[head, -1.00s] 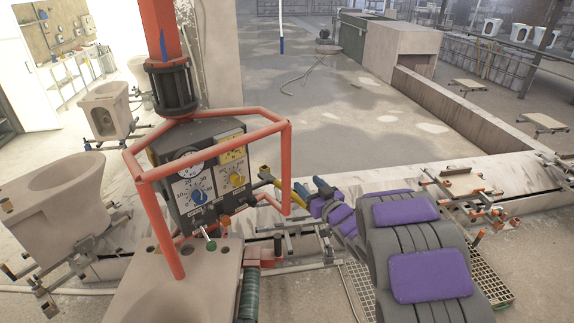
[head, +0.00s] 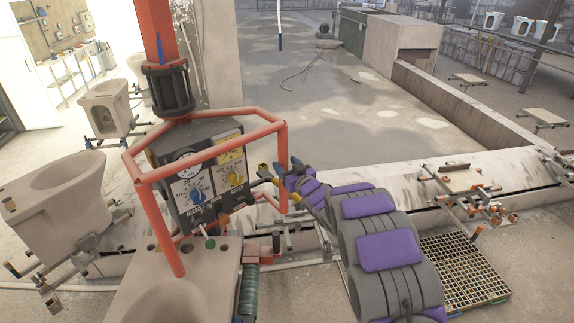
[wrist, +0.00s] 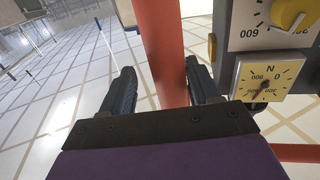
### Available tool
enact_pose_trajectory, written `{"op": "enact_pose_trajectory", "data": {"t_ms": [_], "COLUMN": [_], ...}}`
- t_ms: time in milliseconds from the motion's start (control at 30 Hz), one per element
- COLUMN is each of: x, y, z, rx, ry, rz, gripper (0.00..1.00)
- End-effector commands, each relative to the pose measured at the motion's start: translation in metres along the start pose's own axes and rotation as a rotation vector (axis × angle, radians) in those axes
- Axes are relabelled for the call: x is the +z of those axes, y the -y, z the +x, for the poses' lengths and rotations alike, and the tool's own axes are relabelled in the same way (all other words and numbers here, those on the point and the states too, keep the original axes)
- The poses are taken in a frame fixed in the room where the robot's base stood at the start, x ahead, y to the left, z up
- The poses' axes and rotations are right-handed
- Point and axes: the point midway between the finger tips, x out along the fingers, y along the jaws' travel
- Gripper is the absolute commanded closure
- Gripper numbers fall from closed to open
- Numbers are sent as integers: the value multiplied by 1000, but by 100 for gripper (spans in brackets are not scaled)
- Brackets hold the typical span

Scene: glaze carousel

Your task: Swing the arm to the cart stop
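The arm is an orange tubular guard frame (head: 210,146) around a grey control box (head: 190,165) with dials, hanging from an orange column (head: 158,30). My gripper (head: 279,176) is at the right side of this frame, beside its upright bar. In the wrist view my gripper (wrist: 163,88) has its two dark fingers apart, with an orange bar (wrist: 167,50) between them. The bar is close to the right finger, with a gap on the left; contact is unclear. A yellow angle dial (wrist: 264,78) is right of the fingers. I cannot make out the cart stop.
A beige toilet casting (head: 65,195) stands at the left. Another beige ceramic piece (head: 175,285) lies below the box. A low ledge (head: 400,185) with metal clamps (head: 470,190) runs behind my arm. A floor grating (head: 465,275) is at the right; the floor beyond the ledge is mostly clear.

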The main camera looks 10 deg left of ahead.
Motion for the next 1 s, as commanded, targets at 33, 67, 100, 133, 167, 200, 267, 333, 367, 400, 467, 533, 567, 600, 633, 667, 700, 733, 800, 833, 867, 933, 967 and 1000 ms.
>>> {"op": "enact_pose_trajectory", "data": {"t_ms": [33,67,100,133,167,200,267,333,367,400,467,533,567,600,633,667,700,733,800,833,867,933,967,1000], "x": [-1,-1,0,0,0,0,0,-1,-1,-1,-1,-1,-2,-2,-2,-2,-2,-2,-2,-2,-2,-3,-3,-3], "y": [1,1,2,3,3,3,2,0,0,0,-1,-2,-2,-2,-2,-2,-2,-2,-2,-2,-2,-3,-3,-3], "z": [1,2,3,4,4,4,3,1,1,1,-1,-2,-2,-3,-3,-3,-3,-3,-3,-3,-3,-4,-4,-4], "rx": [0,0,0,0,0,0,0,0,1,0,-1,-1,-1,-1,0,0,1,2,3,3,3,3,3,3], "ry": [-2,-1,-1,0,0,0,0,-1,-1,-1,-2,-2,-2,-2,-2,-2,-2,-2,-2,-3,-3,-3,-3,-4], "rz": [0,-1,-1,-2,-2,-2,-2,0,0,0,1,2,2,2,2,2,1,1,1,1,1,1,2,2], "gripper": [41,41,41,41,41,41,43,49,52,56,62,69,71,75,78,81,85,88,94,97,100,100,100,100]}}
